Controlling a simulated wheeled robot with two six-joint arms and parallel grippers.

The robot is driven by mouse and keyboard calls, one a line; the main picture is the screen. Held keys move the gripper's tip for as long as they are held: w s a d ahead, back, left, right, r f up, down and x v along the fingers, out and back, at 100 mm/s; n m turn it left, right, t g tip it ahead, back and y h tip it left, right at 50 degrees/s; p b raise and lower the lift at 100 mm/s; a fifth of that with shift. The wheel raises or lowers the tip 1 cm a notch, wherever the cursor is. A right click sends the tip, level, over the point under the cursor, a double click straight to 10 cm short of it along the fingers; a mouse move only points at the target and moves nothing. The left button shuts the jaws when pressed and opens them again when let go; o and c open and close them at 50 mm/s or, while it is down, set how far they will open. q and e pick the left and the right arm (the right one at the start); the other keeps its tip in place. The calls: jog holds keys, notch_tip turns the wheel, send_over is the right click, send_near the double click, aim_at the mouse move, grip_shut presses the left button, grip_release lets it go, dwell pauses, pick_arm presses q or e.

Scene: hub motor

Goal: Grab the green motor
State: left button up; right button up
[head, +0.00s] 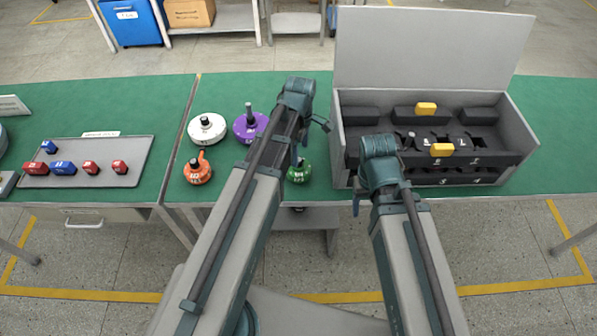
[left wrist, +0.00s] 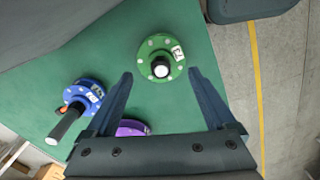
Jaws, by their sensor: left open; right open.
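The green motor (head: 299,173) stands on the green table, just right of my left arm in the head view. In the left wrist view the green motor (left wrist: 162,59) is a round flanged disc with a dark, light-tipped shaft and a white label. My left gripper (left wrist: 160,75) is open and empty; its two fingertips are apart, with the green motor showing between and just beyond them. In the head view my left gripper (head: 312,133) is partly hidden by its own arm. My right gripper (head: 359,202) is open, mostly hidden by its wrist, near the grey box's front.
White (head: 207,128), purple (head: 249,124) and orange (head: 198,170) motors stand left of my left arm. A blue motor (left wrist: 85,95) shows in the left wrist view. A lidded grey box (head: 430,50) with dark foam stands right; a tray (head: 130,150) of small parts lies left.

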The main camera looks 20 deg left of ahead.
aim_at(299, 167)
pick_arm(q)
jog(key=f+b, duration=0.5)
jog(key=shift+a+f, duration=0.1)
jog(key=shift+a, duration=0.1)
grip_shut()
dwell(0.3)
